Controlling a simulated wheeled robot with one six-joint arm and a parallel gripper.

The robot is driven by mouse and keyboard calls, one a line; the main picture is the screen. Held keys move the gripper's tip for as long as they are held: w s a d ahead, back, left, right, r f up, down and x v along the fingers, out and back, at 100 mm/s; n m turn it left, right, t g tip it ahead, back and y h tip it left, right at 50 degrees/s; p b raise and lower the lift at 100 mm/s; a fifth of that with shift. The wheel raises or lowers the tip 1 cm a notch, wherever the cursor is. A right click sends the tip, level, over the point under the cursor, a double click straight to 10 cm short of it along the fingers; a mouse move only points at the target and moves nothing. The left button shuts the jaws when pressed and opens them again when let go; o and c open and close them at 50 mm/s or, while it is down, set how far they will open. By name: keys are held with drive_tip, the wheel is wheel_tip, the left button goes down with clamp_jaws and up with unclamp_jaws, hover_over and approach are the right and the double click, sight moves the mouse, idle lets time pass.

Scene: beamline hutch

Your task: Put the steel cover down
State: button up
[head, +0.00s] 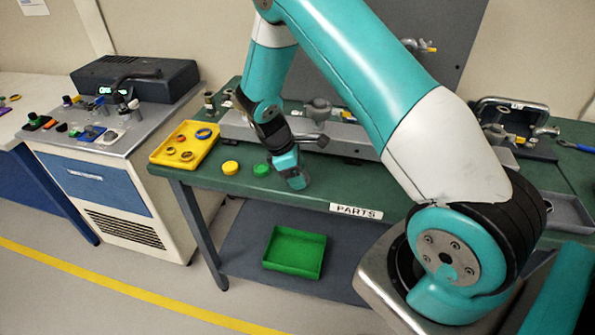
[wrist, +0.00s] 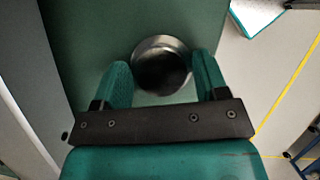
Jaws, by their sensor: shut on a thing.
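The steel cover (wrist: 162,50) is a round, shiny, dark-centred piece between my fingers in the wrist view. My gripper (wrist: 161,75) is shut on it, with one teal finger at each side. In the head view my gripper (head: 295,180) points down at the front part of the green bench top (head: 232,182), right of the yellow and green caps. The cover cannot be made out clearly there. I cannot tell whether it touches the bench.
A yellow cap (head: 230,168) and a green cap (head: 262,170) stand left of my gripper. A yellow tray (head: 163,152) with several rings is at the bench's left end. A grey rail (head: 236,127) lies behind. A green bin (head: 294,252) sits on the lower shelf.

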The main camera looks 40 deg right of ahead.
drive_tip(key=shift+s+f+b, duration=0.2)
drive_tip(key=shift+f+b, duration=0.1)
drive_tip(key=shift+f, duration=0.35)
drive_tip(key=o, duration=0.9)
drive_tip(key=shift+s+f, duration=0.1)
drive_tip(key=shift+f, duration=0.05)
drive_tip(key=shift+o, duration=0.2)
drive_tip(key=shift+a, duration=0.1)
drive_tip(key=a+r+t+y+b, duration=0.1)
drive_tip(key=a+r, duration=0.3)
drive_tip(key=r, duration=0.5)
drive_tip(key=a+r+b, duration=0.1)
drive_tip(key=a+r, duration=0.3)
drive_tip(key=r, duration=0.5)
drive_tip(key=s+a+r+m+y, duration=0.1)
drive_tip(key=s+a+r+y, duration=0.2)
drive_tip(key=s+a, duration=0.4)
drive_tip(key=s+a+r+m+t+y, duration=0.1)
drive_tip(key=s+a+r, duration=0.4)
drive_tip(key=s, duration=1)
drive_tip(key=a+m+y, duration=0.1)
drive_tip(key=a+y, duration=0.1)
drive_tip(key=shift+r+m+t+y, duration=0.3)
drive_tip(key=shift+r+y, duration=0.1)
